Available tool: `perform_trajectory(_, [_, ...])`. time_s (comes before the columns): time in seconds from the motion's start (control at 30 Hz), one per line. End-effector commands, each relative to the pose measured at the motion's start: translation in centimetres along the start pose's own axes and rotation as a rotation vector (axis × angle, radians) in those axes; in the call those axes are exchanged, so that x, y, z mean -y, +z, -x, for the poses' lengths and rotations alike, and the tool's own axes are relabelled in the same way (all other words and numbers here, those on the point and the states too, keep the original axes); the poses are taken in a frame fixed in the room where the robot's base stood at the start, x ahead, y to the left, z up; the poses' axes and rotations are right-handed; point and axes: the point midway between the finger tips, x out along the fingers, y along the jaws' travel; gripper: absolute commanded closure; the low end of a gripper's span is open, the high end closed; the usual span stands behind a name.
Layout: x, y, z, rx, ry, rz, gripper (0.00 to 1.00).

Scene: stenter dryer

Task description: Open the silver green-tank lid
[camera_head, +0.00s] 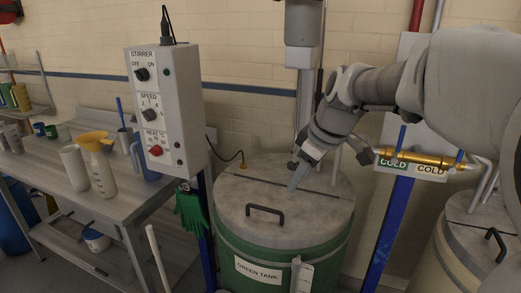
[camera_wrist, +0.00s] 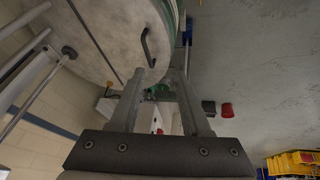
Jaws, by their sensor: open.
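The green tank (camera_head: 335,245) stands upright with a label reading GREEN TANK. Its round silver-grey lid (camera_head: 234,196) lies flat and closed on top, with a seam across it and a black bar handle (camera_head: 265,209) on the front half. My gripper (camera_head: 296,183) is above the lid, behind and a little right of the handle, tilted downward. In the wrist view my gripper (camera_wrist: 158,76) is open with nothing between the fingers. The lid (camera_wrist: 120,28) and handle (camera_wrist: 147,46) show beyond the fingertips there. I cannot tell whether a finger touches the lid.
A control box (camera_head: 165,110) on a blue post stands left of the tank, with a green glove (camera_head: 191,212) hanging below. A bench (camera_head: 75,180) with bottles is farther left. A yellow cold-water pipe (camera_head: 420,158) and a second lidded tank (camera_head: 475,220) are right.

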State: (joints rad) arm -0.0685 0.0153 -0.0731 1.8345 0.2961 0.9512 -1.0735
Motion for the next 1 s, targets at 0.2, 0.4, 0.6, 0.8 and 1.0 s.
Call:
perform_trajectory(0.2, [-3.2, -3.3, -3.2, -0.02, -0.042, 0.198, 0.53])
perform_trajectory(0.4, [-4.1, -4.2, -4.6, -0.029, -0.053, 0.268, 0.53])
perform_trajectory(0.6, [-3.9, -4.3, -7.1, -0.028, -0.058, 0.272, 0.53])
perform_trajectory(0.8, [-3.6, -4.3, -11.4, -0.027, -0.058, 0.271, 0.53])
perform_trajectory(1.0, [-3.4, -4.4, -15.8, -0.027, -0.057, 0.27, 0.53])
